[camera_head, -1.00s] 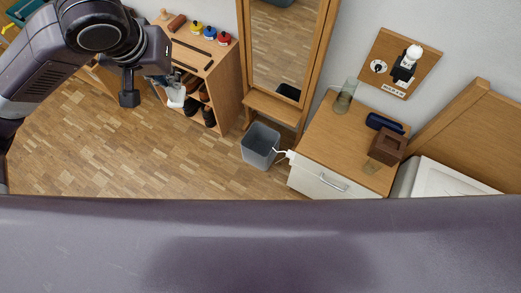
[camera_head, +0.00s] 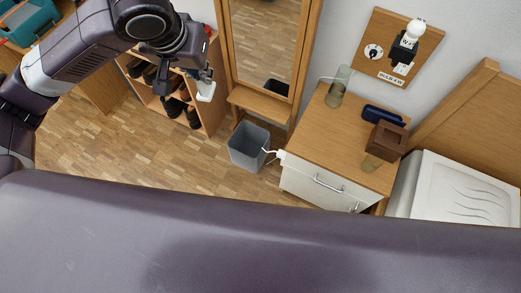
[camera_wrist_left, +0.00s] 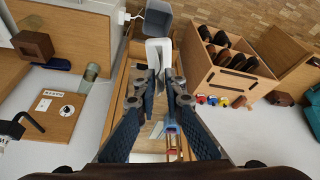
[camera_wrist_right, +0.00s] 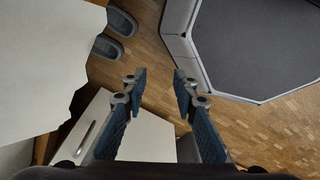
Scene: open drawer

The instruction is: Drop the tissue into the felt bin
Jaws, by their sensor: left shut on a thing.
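The white tissue (camera_head: 206,92) hangs from my left gripper (camera_head: 203,75), which is shut on it in front of the shoe rack. In the left wrist view the tissue (camera_wrist_left: 158,50) sticks out past the fingertips (camera_wrist_left: 161,82). The grey felt bin (camera_head: 249,148) stands on the wooden floor below the mirror. In the head view it is right of and below the tissue, well apart from it. The bin also shows at the top of the left wrist view (camera_wrist_left: 158,17). My right gripper (camera_wrist_right: 160,84) is open and empty in the right wrist view.
A drawer cabinet (camera_head: 327,185) stands right of the bin, with a white plug and cable (camera_head: 281,154) at its corner. A framed mirror (camera_head: 264,45) is behind the bin. A shoe rack (camera_head: 207,115) is on the left. The floor left of the bin is clear.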

